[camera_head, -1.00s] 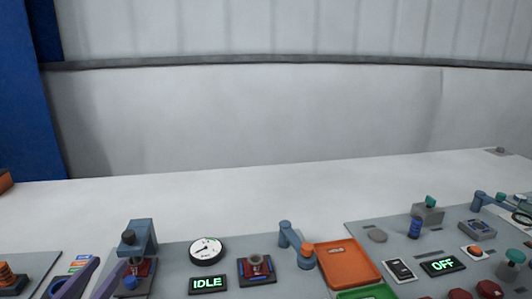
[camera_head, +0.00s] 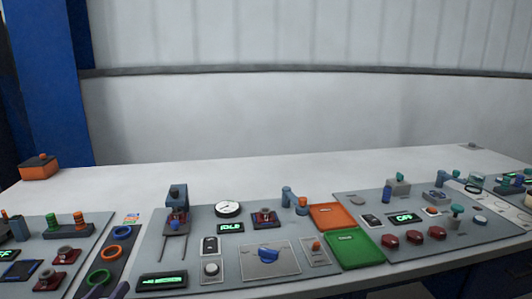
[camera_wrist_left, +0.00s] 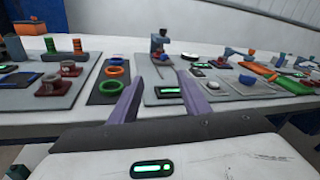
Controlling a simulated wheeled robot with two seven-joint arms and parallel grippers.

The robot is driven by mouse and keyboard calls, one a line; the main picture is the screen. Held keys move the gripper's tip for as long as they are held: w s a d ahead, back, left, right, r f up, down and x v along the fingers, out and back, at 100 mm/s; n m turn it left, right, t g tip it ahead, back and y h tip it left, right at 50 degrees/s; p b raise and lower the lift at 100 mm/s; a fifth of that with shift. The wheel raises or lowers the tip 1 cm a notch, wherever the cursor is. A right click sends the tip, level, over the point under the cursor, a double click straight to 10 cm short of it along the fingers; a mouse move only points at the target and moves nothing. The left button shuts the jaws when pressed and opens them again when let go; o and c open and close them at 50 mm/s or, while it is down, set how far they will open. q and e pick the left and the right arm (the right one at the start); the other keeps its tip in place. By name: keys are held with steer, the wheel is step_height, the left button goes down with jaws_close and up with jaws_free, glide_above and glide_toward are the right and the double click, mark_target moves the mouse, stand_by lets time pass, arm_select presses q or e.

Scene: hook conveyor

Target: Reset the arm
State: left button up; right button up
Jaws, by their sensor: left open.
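My left gripper shows in the left wrist view (camera_wrist_left: 162,84) with its two purple fingers spread apart and nothing between them. In the head view only a purple finger piece (camera_head: 116,291) shows at the bottom edge, in front of the bench panels. A blue-grey press-like device (camera_head: 177,196) stands on the middle panel, beyond my fingers; it also shows in the left wrist view (camera_wrist_left: 159,43). A small blue-grey jointed arm (camera_head: 294,200) stands further right, beside the orange tray. My right gripper is not in view.
The middle panel has an IDLE display (camera_head: 230,227), a gauge (camera_head: 228,209) and a blue knob (camera_head: 267,254). An orange tray (camera_head: 334,216) and a green tray (camera_head: 354,249) lie right of it. Coloured rings (camera_head: 110,252) lie left. The white bench behind is mostly clear.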

arm_select(q)
steer(key=s+d+f+n+g, duration=0.2)
steer(key=s+d+f+n, duration=0.15)
steer(key=f+n, duration=0.5)
steer(key=s+d+f+n+g, duration=0.3)
steer(key=s+f+n, duration=0.1)
steer(key=f+n, duration=0.5)
steer(key=s+d+f+n+g+h, duration=0.2)
steer(key=s+d+f+n+g, duration=0.1)
steer(key=s+d+f+n, duration=0.8)
steer(key=shift+s+d+n+g, duration=0.4)
steer(key=shift+s+d+n, duration=0.15)
steer(key=shift+n, duration=0.7)
